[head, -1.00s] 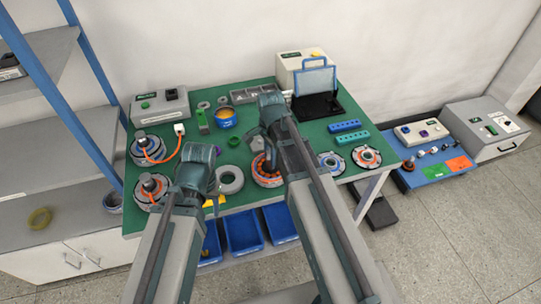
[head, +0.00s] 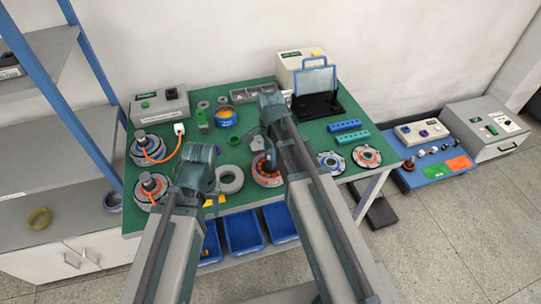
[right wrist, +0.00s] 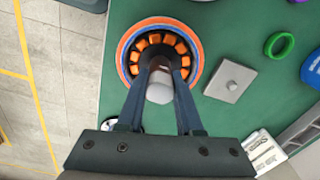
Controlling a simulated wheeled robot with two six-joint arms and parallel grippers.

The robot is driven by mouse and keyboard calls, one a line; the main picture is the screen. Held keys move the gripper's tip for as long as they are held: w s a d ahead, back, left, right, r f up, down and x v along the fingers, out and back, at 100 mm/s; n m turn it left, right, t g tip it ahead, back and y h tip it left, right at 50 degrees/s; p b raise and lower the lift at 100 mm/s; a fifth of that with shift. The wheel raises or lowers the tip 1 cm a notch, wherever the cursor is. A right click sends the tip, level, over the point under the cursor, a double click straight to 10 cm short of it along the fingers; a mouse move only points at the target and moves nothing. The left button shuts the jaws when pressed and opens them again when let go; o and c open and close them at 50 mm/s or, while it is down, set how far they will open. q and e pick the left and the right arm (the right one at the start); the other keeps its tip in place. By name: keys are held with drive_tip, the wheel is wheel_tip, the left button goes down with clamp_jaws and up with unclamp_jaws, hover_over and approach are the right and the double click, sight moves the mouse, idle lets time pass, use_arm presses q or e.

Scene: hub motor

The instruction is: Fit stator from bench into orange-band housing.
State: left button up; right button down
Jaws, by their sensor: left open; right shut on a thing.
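The stator, a ring of orange windings (right wrist: 155,39) around a grey centre, shows in the right wrist view. It sits inside the orange-band housing (right wrist: 122,52), with the rim all around it; whether it is fully seated I cannot tell. The housing (head: 268,183) is at the front middle of the bench in the head view. My right gripper (right wrist: 160,72) is shut on the stator's central shaft from above; it also shows in the head view (head: 268,158). My left gripper (head: 190,197) is open over the bench's front left; its fingertips are mostly hidden.
Motors with orange cables (head: 147,150) stand at the left. Two round covers (head: 366,156) lie at the right. Blue bins (head: 243,230) hang below the front edge.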

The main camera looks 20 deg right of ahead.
idle(0.4)
drive_tip(key=shift+c, duration=2.4)
unclamp_jaws()
drive_tip(key=shift+r, duration=0.1)
wheel_tip(320, 180, up, 14)
drive_tip(key=p, duration=1.3)
drive_tip(key=shift+f+p, duration=0.2)
drive_tip(key=shift+p, duration=0.2)
drive_tip(key=s+a+f+n+b, duration=0.1)
drive_tip(key=s+a+n, duration=0.4)
drive_tip(key=s+n, duration=0.2)
drive_tip(key=s+a+f+n+h+b, duration=0.1)
drive_tip(key=s+a+n, duration=0.4)
drive_tip(key=n, duration=0.6)
drive_tip(key=shift+s+a+f+n+b, duration=0.3)
drive_tip(key=shift+s+f+b, duration=0.4)
drive_tip(key=shift+s, duration=0.45)
